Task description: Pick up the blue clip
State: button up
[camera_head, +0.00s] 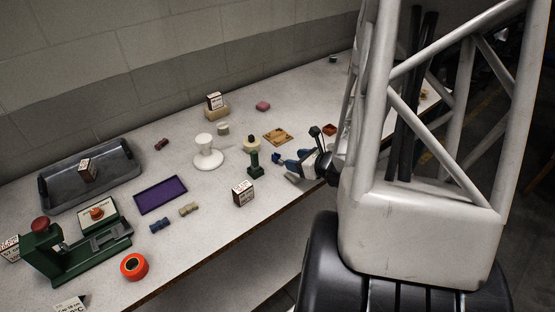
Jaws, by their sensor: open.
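The blue clip (160,225) is a small dark blue piece lying on the pale worktop, near its front edge. It sits in front of a purple tray, to the left of a similar beige clip (189,209). My gripper (284,167) is low over the right-hand part of the worktop, well to the right of the blue clip and apart from it. Its jaws look open, with a blue tip and a grey tip spread apart. I see nothing held between them, though the view is small.
Between gripper and clip stand a small box (243,193), a dark green post (255,165) and a white stand (207,154). The purple tray (161,194) lies behind the clip. The green press (75,256) and an orange tape roll (134,266) are to its left.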

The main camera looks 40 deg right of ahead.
aim_at(278, 159)
jog(key=shift+w, duration=0.1)
jog(key=shift+x, duration=1.25)
jog(key=shift+w+f, duration=0.1)
